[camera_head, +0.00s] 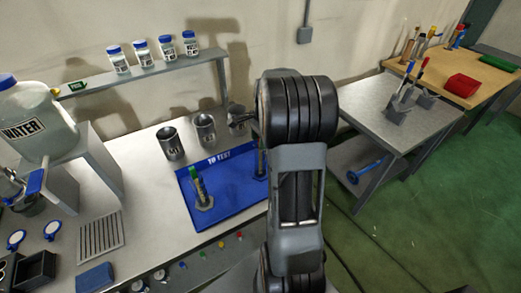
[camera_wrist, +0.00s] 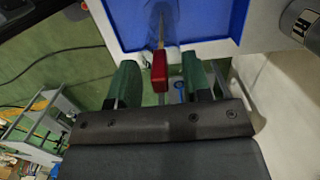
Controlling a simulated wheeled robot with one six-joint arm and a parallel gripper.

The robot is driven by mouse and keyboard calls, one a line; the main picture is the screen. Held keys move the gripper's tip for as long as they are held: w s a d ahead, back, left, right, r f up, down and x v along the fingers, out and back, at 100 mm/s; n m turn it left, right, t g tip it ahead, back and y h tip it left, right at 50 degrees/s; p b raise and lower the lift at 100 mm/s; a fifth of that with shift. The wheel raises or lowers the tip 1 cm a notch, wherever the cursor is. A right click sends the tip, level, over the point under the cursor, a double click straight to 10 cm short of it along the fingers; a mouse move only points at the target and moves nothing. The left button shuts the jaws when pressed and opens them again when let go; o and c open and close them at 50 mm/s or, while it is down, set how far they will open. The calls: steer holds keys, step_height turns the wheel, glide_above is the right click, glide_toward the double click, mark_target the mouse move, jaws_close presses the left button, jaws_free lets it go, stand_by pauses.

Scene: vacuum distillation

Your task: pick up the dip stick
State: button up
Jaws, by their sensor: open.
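The dip stick shows in the wrist view as a red handle (camera_wrist: 159,72) with a thin pale shaft running up over the blue tray (camera_wrist: 205,22). My gripper (camera_wrist: 161,78) is open. Its two green fingers stand left and right of the red handle, with a visible gap on each side. I cannot tell whether the handle is fully at fingertip depth. In the head view my arm hides the gripper and the dip stick. The blue "TO TEST" tray (camera_head: 232,190) lies on the bench there, partly hidden by my arm.
A green-capped tube in a stand (camera_head: 199,188) is on the tray. A shelf (camera_head: 150,70) with several white bottles is at the back. A grey side table (camera_head: 385,105) stands right, past green floor.

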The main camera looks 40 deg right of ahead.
steer(key=shift+c, duration=0.2)
jaws_close()
stand_by(0.5)
step_height(320, 180, up, 18)
steer(key=shift+b, duration=0.45)
stand_by(0.3)
